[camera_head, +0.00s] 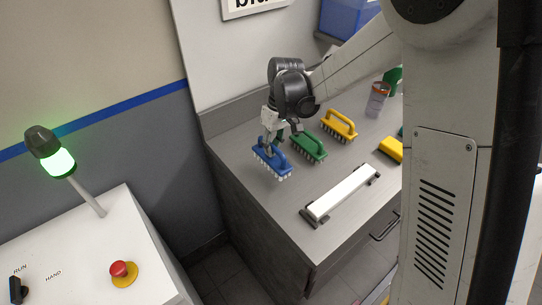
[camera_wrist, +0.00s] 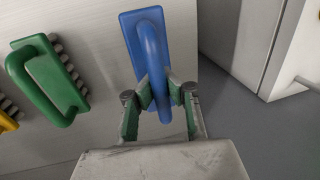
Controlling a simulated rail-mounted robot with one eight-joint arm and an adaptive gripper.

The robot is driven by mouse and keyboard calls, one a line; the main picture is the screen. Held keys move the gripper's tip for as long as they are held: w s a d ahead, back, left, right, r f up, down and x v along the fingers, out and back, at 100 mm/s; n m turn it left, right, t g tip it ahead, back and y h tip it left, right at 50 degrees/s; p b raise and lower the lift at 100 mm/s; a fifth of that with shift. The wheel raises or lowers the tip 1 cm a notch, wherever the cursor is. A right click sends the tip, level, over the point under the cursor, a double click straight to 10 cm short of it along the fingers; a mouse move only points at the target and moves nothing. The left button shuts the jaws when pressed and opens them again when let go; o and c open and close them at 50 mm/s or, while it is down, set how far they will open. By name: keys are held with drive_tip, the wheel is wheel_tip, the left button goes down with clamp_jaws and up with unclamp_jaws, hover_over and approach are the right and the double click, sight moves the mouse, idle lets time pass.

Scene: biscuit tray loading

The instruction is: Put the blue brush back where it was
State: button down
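The blue brush (camera_head: 268,160) is at the left end of a row of brushes, at or just above the grey counter, bristles down. I cannot tell whether its bristles touch the counter. In the wrist view, the blue brush (camera_wrist: 147,40) has its handle between the green-padded fingers of my gripper (camera_wrist: 165,92). The fingers close on the handle from both sides. In the head view my gripper (camera_head: 270,140) reaches down to the handle from above; its fingertips are partly hidden.
A green brush (camera_head: 309,147) stands close to the right of the blue one, and a yellow brush (camera_head: 339,126) beyond it. A white bar on dark supports (camera_head: 340,194) lies in front. The counter (camera_head: 250,200) ends just left of the blue brush. A yellow block (camera_head: 391,149) is further right.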

sight(271, 159)
drive_tip(key=shift+f+p, duration=0.3)
drive_tip(key=shift+f, duration=1.65)
drive_tip(key=shift+f, duration=0.2)
drive_tip(key=c, duration=1.9)
unclamp_jaws()
drive_tip(key=shift+r, duration=0.1)
